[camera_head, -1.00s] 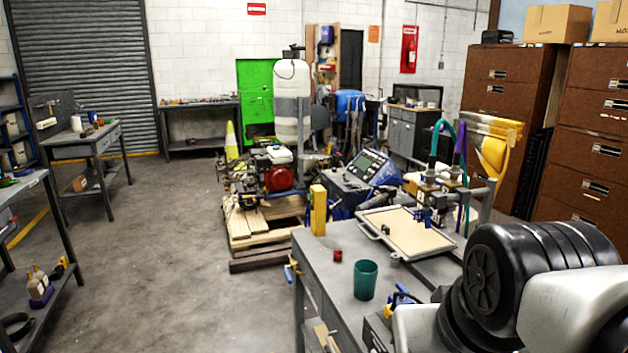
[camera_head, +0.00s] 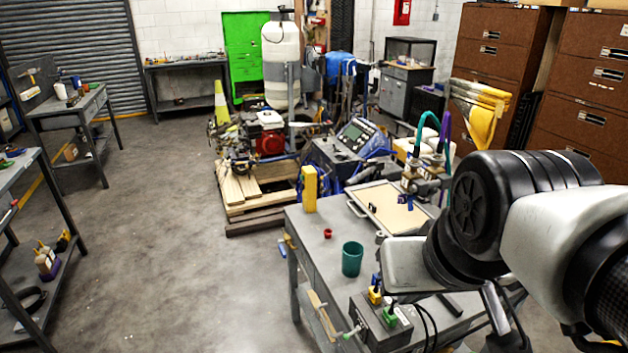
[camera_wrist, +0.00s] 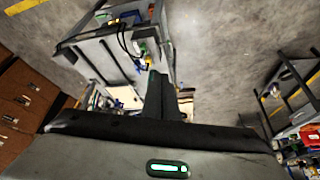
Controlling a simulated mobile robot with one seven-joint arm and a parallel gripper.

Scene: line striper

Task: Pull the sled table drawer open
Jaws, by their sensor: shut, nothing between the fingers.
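The sled table (camera_head: 318,262) is a grey workbench in the middle right of the head view. Its long left side faces the open floor, and small blue and tan parts hang at that side. I cannot make out the drawer front or its handle clearly, but the drawer does not visibly stick out. In the wrist view the table (camera_wrist: 95,57) shows at the upper left, turned by the camera's tilt. My gripper (camera_wrist: 168,88) shows there as dark fingers, shut and empty, apart from the table. In the head view my arm hangs over the table's near right end and hides part of it.
On the table stand a green cup (camera_head: 352,259), a yellow block (camera_head: 309,188), a framed tray (camera_head: 400,212) and a grey box with coloured connectors (camera_head: 380,322). A wooden pallet (camera_head: 247,205) lies behind. The floor left of the table is clear; a shelf bench (camera_head: 30,190) stands far left.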

